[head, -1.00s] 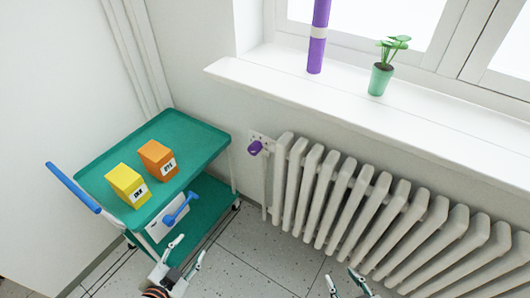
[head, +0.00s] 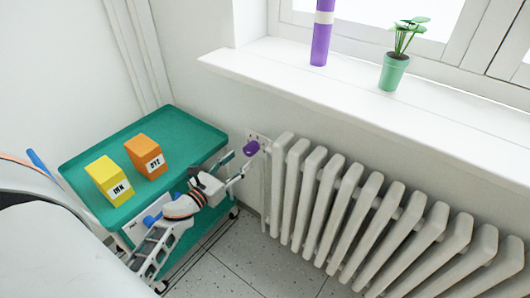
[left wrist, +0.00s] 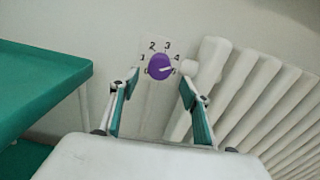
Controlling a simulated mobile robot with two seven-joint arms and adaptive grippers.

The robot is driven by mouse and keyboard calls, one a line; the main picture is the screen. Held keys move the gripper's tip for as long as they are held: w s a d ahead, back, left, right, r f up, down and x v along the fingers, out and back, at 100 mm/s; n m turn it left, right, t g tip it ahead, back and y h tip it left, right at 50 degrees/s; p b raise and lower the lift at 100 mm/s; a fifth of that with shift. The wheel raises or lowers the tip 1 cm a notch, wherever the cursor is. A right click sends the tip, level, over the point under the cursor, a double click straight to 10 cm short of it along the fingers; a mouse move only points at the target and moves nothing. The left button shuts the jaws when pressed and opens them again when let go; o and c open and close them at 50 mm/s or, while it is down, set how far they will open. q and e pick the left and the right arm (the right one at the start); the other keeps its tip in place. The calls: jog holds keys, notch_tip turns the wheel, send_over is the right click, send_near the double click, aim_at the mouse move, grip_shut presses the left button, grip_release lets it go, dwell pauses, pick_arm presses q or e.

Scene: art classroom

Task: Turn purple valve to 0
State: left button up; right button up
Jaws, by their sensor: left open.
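The purple valve (head: 251,148) sits on a white plate on the wall at the left end of the radiator. In the left wrist view the purple valve (left wrist: 160,67) is a round knob on a numbered dial. Its light pointer mark is turned to the right, around the 5; the 0 is at the lower left. My left gripper (head: 238,166) is open just in front of the valve. In the left wrist view its fingers (left wrist: 159,82) stand one on each side of the knob, apart from it. My right gripper is not in view.
The white radiator (head: 365,215) is right beside the valve, under a window sill (head: 300,78) with a plant (head: 395,68) and a purple cylinder (head: 321,40).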

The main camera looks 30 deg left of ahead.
aim_at(247, 153)
pick_arm(q)
jog(key=w, duration=0.7)
jog(key=shift+d, duration=0.15)
jog(key=c, duration=1.1)
